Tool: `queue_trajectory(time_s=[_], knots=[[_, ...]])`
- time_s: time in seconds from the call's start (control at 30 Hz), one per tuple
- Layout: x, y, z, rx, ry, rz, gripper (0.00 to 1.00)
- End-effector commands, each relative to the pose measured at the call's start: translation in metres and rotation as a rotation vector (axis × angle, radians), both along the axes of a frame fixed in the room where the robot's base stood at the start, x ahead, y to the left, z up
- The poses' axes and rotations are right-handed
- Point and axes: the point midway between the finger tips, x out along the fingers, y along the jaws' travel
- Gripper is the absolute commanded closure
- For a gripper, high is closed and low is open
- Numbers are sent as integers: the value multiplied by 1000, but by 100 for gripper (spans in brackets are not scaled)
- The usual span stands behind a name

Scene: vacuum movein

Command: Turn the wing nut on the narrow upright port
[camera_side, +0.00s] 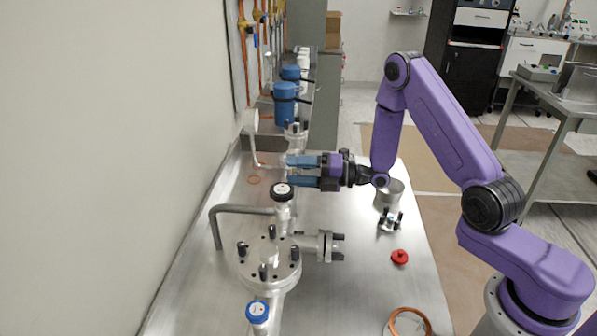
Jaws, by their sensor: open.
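A narrow upright port (296,132) with a flanged top stands near the back of the steel vessel assembly. Its wing nut is too small to make out clearly. The fingers are open, one above the other in the picture. They hide the lower part of the port, and I cannot tell whether they touch it.
A black-capped valve (282,191) stands close in front of the gripper. Nearer are a round flanged vessel (269,262) with a side port (319,246) and a blue-capped valve (257,311). A red part (399,257), clamp (391,221) and metal cup (390,192) stand on the steel table (350,290).

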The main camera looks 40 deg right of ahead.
Motion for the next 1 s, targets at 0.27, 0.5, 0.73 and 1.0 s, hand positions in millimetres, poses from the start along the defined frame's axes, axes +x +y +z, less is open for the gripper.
queue_trajectory(time_s=[0.27,0.5,0.73,1.0], knots=[[0,1,0,0,0,1,48],[0,0,0,1,1,1,95],[0,1,0,78,79,2,95],[0,0,0,132,132,1,95]])
